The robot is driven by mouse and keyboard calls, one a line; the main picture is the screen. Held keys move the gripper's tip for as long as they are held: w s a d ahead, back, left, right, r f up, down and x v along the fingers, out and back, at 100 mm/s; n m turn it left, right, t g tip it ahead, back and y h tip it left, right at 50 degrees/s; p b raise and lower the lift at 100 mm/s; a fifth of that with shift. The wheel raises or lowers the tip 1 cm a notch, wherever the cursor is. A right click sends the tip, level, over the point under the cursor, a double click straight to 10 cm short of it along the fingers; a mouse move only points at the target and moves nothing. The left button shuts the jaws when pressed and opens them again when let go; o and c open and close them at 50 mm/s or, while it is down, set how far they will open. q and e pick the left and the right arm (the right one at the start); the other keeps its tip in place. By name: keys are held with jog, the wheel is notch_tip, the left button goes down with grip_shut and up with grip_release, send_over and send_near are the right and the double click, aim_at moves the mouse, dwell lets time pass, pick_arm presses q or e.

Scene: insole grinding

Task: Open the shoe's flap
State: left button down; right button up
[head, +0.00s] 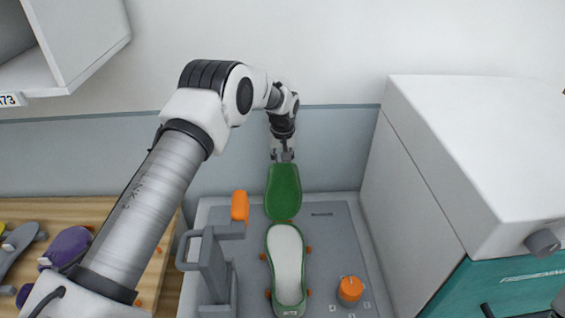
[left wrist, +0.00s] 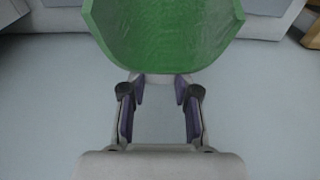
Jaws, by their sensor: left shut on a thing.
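The green shoe (head: 287,275) with a pale insole inside lies in a grey fixture, its long side running away from me. Its green flap (head: 284,190) is swung up at the far end and stands open, clear of the insole. My left gripper (head: 284,158) is at the top edge of the flap and shut on it. In the left wrist view the flap (left wrist: 165,30) fills the top, with the gripper fingers (left wrist: 159,92) just below it. The finger contact itself is partly hidden. My right gripper is not in view.
An orange-topped clamp (head: 240,206) with a grey handle stands left of the shoe. An orange knob (head: 350,290) sits to its right. A white and teal machine (head: 470,150) borders the right. A wooden table (head: 90,212) with purple and grey parts is at left.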

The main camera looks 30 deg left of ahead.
pick_arm(q)
jog(key=shift+w+r, duration=0.1)
jog(key=shift+w, duration=0.05)
jog(key=c, duration=0.8)
grip_release()
jog(key=shift+a, duration=0.1)
jog(key=shift+c, duration=0.2)
notch_tip(320, 180, up, 12)
jog(key=s, duration=0.1)
jog(key=shift+d, duration=0.35)
